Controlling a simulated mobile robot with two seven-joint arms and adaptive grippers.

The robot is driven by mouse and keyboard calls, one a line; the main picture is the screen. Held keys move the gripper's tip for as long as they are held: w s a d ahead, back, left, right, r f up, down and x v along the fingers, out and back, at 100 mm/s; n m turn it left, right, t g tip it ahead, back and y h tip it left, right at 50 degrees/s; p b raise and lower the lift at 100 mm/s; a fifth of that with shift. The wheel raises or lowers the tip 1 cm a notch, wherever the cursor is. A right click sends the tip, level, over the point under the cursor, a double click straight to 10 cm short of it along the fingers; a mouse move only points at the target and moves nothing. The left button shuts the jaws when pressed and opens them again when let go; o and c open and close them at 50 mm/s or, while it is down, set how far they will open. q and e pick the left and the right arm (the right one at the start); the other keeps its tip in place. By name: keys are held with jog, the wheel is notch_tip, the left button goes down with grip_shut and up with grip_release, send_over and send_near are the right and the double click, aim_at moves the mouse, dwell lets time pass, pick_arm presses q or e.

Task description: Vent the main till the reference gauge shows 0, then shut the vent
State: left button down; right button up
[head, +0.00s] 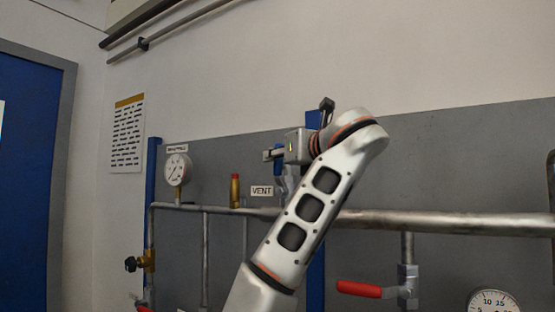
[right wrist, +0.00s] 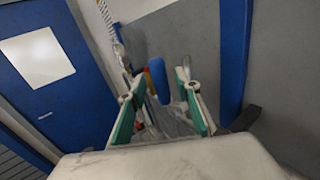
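The VENT label (head: 262,191) is on the pipework in the head view. A blue valve handle (head: 279,168) shows just right of it, partly hidden by my right gripper (head: 270,155). In the right wrist view the blue handle (right wrist: 158,80) stands between the fingers of my right gripper (right wrist: 160,95). The fingers are apart, with gaps on both sides of the handle. A round white gauge (head: 177,168) is at the left; its label and needle reading are too small to tell. A second gauge (head: 493,303) is cut off at the bottom right. My left gripper is out of view.
A horizontal main pipe (head: 440,222) crosses the grey panel. A red lever (head: 358,288) is below it. A brass valve (head: 140,262) is at lower left, and a red-topped brass fitting (head: 235,190) stands on the pipe. A blue door (head: 30,160) is far left.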

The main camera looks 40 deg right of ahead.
jog(key=shift+w+d, duration=0.25)
jog(key=shift+w, duration=0.75)
